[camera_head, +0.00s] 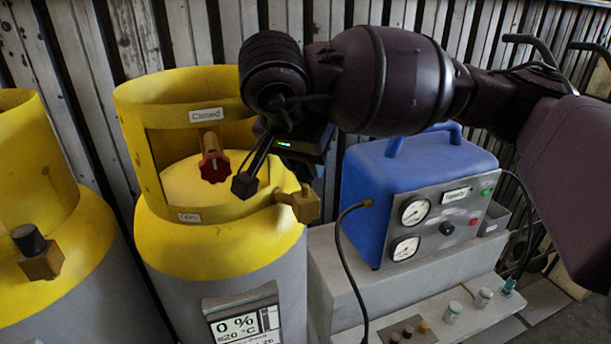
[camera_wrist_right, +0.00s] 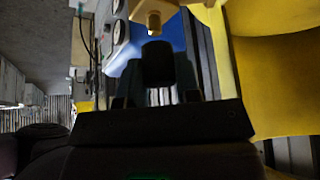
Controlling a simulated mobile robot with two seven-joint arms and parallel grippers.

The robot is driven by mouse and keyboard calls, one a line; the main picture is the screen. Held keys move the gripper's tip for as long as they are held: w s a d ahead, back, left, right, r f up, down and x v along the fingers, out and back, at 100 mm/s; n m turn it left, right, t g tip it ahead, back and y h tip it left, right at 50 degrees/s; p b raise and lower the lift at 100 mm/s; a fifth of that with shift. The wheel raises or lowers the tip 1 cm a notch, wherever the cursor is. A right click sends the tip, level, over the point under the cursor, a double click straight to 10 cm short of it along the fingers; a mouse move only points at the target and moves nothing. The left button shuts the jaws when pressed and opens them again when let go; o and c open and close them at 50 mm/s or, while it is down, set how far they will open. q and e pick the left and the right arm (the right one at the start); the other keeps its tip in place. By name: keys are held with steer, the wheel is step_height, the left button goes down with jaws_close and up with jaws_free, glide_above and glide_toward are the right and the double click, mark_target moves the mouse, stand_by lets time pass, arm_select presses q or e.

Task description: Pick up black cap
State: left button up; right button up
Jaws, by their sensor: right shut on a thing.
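My right gripper (camera_head: 245,186) reaches down from the upper right in the head view, beside the collar of the middle yellow-and-grey tank (camera_head: 225,250). In the right wrist view my right gripper (camera_wrist_right: 157,85) is shut on a dark black cap (camera_wrist_right: 158,62). A brass valve outlet (camera_wrist_right: 154,20) shows just beyond the cap; I cannot tell whether they touch. The brass valve (camera_head: 302,204) also shows at the tank's right side in the head view. Another black cap (camera_head: 29,240) sits on the valve of the left tank (camera_head: 70,260). My left gripper is out of view.
A blue machine (camera_head: 400,185) with gauges stands on a grey bench (camera_head: 335,270) at the right. A black hose (camera_head: 343,250) with a brass end rises in front of it. A red knob (camera_head: 214,165) is inside the middle tank's collar.

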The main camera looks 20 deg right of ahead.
step_height(320, 180, up, 17)
steer(key=shift+f, duration=0.15)
stand_by(0.5)
